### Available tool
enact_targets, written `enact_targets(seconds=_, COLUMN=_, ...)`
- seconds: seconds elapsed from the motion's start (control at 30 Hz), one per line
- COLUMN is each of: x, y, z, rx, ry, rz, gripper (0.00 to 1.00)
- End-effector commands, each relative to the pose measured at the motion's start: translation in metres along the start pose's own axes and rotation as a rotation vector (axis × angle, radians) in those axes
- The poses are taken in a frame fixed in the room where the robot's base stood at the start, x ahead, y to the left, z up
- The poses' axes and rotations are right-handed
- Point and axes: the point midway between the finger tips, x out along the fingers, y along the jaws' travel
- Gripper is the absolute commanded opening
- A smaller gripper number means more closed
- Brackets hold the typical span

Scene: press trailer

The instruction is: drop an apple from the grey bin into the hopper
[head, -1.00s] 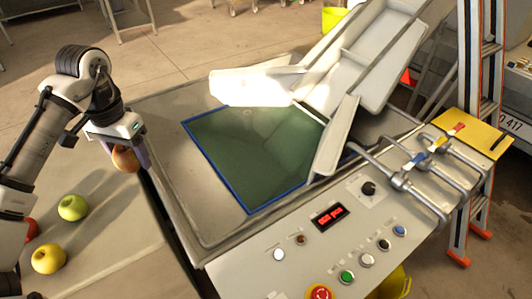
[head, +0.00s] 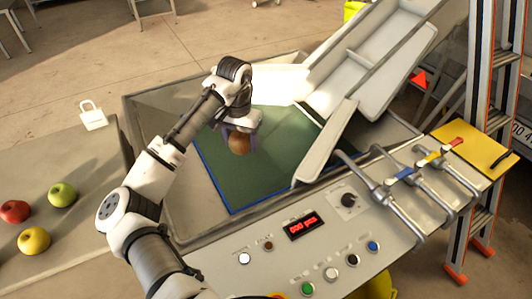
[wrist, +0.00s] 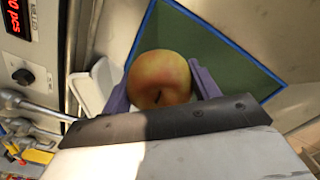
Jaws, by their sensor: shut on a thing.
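My gripper (head: 239,137) is shut on an orange-brown apple (head: 238,146). In the wrist view the apple (wrist: 160,79) sits between the two purple fingers. It is held over the hopper (head: 262,188), a green-floored opening with a blue rim; its height above the floor is hard to tell. Three more apples lie on the grey surface at the left: a red one (head: 15,212), a green one (head: 62,195) and a yellow one (head: 34,240). I cannot make out a grey bin around them.
A white chute (head: 360,60) slopes into the machine at the upper right. The control panel (head: 310,245) with buttons and a red display is in front. Pipes with valve handles (head: 405,175) and an orange ladder (head: 490,130) stand at the right. A white padlock-shaped item (head: 93,118) is at the left.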

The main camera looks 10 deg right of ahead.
Motion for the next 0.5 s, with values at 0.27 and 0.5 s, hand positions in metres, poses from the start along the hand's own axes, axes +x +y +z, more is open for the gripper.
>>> enact_targets(seconds=0.27, x=0.021, y=0.0, z=-0.001, rx=-0.001, ry=0.001, rz=-0.001, gripper=0.34)
enact_targets(seconds=0.5, x=0.05, y=0.0, z=0.0, rx=-0.001, ry=0.0, rz=-0.001, gripper=0.34)
